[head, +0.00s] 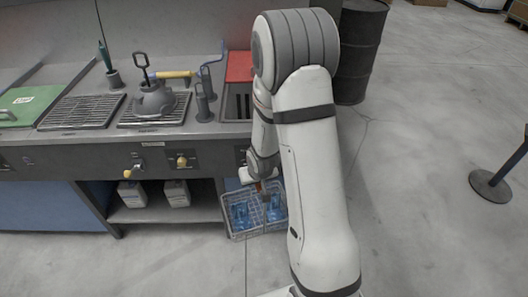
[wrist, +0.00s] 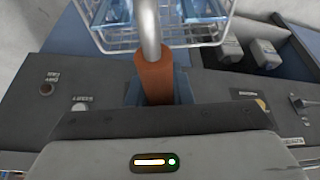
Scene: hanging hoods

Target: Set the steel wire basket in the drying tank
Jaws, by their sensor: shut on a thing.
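The steel wire basket (head: 236,228) hangs in front of the bench, below its top edge, with blue items inside. My gripper (head: 262,188) is above it, shut on its upright handle. In the wrist view the handle's orange-brown grip (wrist: 154,72) sits between my jaws, and the basket's wire rim (wrist: 205,42) shows at the top. A sunken opening (head: 237,106) with a red panel (head: 239,66) behind it is in the bench top, beside my arm. I cannot tell for sure whether this is the drying tank; my arm hides its right side.
A green lid (head: 32,106) with a label lies at the bench's left. Wire racks (head: 80,111), a grey kettle-like vessel (head: 153,101) and upright holders (head: 203,105) stand left of the opening. White jugs (head: 132,194) sit on the shelf below.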

